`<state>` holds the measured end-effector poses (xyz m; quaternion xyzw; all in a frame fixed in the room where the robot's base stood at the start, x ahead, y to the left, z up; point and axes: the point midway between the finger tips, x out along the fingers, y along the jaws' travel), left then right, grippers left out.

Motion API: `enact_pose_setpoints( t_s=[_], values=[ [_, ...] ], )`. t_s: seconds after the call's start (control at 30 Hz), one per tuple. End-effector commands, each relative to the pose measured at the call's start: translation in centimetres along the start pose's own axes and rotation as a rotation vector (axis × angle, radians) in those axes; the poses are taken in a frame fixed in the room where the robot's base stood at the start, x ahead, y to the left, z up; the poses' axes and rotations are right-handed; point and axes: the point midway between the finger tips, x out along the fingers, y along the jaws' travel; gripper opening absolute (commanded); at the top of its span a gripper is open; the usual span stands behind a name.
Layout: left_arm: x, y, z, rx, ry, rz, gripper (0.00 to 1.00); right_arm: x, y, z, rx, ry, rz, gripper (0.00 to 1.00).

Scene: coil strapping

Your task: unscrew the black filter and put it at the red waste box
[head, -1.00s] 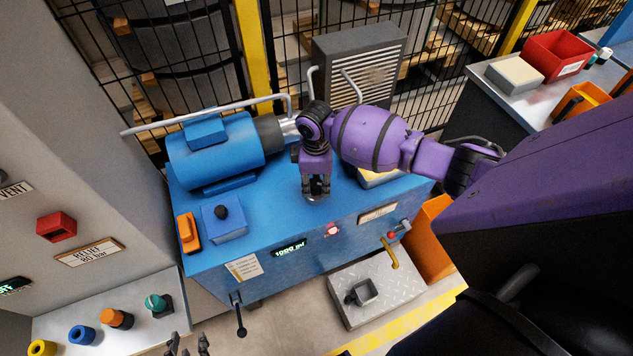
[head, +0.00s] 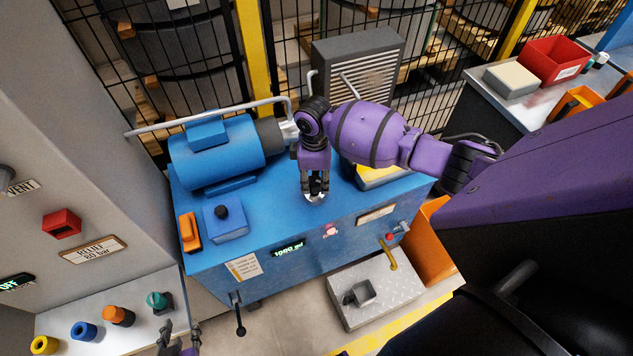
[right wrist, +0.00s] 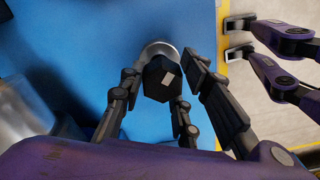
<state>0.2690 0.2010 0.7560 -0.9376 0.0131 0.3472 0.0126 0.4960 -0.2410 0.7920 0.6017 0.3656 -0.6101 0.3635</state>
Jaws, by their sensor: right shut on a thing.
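The black filter (right wrist: 160,85) shows in the right wrist view, dark and faceted with a pale patch. A silver round seat (right wrist: 158,47) shows just beyond it on the blue power unit (head: 270,222). My right gripper (head: 316,191) points down at the unit's top near its front edge, shut on the filter, whose body its fingers mostly hide in the head view. I cannot tell whether filter and seat still touch. The red waste box (head: 553,68), with a white label, stands on the right bench. My left gripper (head: 180,338) is open and empty at the bottom edge.
A blue motor (head: 215,150) and a pipe lie left of my right gripper. A pale box (head: 511,76) and an orange bin (head: 575,103) stand near the waste box. Several coloured caps (head: 84,331) line the left shelf. A black mesh fence closes the back.

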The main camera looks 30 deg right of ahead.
Motion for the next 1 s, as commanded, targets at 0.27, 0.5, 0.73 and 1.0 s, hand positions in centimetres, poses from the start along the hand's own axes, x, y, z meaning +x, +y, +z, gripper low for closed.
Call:
enact_pose_setpoints(
  t_s=[0.27, 0.5, 0.73, 1.0],
  values=[
    [-0.1, 0.1, 0.1, -0.008, -0.001, -0.002, 0.31, -0.2, 0.0, 0.0, 0.0, 0.0, 0.001, 0.0],
    [-0.1, 0.4, -0.1, -0.017, 0.002, -0.001, 0.31, -0.8, 0.1, 0.0, 0.001, 0.001, 0.003, 0.0],
    [0.2, 0.4, -0.7, -0.014, 0.012, 0.001, 0.31, -2.6, 0.1, 0.0, 0.0, 0.002, 0.004, 0.0],
    [0.3, 0.2, -1.0, -0.004, 0.017, 0.002, 0.31, -4.2, 0.0, 0.0, 0.001, 0.001, 0.002, 0.0]
  ],
)
